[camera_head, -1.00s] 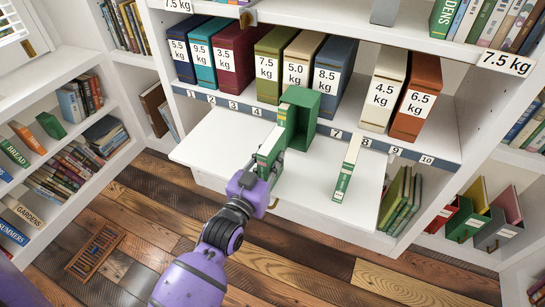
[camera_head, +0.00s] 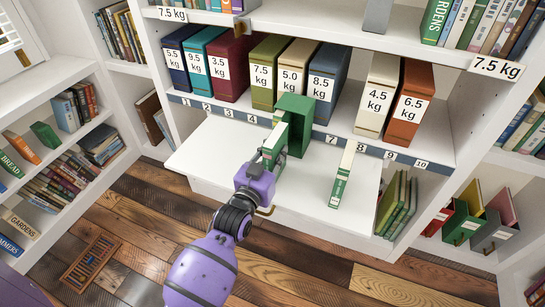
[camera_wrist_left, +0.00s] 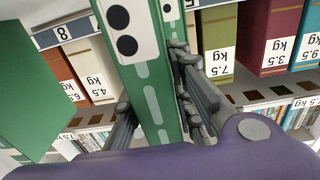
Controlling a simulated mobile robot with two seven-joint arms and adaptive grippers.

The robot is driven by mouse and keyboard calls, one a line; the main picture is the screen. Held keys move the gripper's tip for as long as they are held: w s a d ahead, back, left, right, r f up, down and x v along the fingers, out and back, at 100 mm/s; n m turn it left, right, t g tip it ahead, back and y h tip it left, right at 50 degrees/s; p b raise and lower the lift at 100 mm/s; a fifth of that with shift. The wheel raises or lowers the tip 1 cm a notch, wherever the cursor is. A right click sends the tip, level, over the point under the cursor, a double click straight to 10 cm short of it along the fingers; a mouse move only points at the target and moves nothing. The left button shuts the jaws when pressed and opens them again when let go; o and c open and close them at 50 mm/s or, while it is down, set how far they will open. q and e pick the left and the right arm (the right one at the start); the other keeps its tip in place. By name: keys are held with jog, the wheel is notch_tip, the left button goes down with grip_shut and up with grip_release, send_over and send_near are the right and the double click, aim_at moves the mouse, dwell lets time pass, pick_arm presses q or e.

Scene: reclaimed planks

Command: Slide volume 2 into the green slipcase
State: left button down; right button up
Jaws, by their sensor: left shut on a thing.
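My left gripper (camera_head: 268,168) is shut on volume 2 (camera_wrist_left: 150,75), a green book with a white spine panel and two black dots. It holds the book upright over the white pull-out board, just in front of the green slipcase (camera_head: 297,122). Behind volume 2, a similar spine with a dot (camera_wrist_left: 169,9) partly shows. My arm and gripper hide much of volume 2 in the head view, and I cannot tell whether it touches the slipcase. My right gripper is not in view.
Another green and white volume (camera_head: 341,178) stands alone on the white board (camera_head: 215,150), right of the slipcase. Heavy weight-labelled volumes, such as the olive one (camera_head: 265,72), line the shelf behind. The board's left part is clear.

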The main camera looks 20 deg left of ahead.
pick_arm(q)
jog(key=shift+w, duration=0.25)
jog(key=shift+r+p, duration=0.1)
jog(key=shift+p, duration=0.75)
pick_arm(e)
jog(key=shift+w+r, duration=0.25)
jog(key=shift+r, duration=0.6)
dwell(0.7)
pick_arm(q)
jog(key=shift+w, duration=0.85)
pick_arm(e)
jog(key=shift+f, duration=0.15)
pick_arm(q)
jog(key=shift+s, duration=0.15)
jog(key=shift+s, duration=0.45)
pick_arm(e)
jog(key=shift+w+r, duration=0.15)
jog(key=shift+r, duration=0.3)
pick_arm(q)
jog(key=shift+p, duration=0.9)
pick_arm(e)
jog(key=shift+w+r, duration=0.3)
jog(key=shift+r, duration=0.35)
pick_arm(q)
jog(key=shift+w, duration=0.55)
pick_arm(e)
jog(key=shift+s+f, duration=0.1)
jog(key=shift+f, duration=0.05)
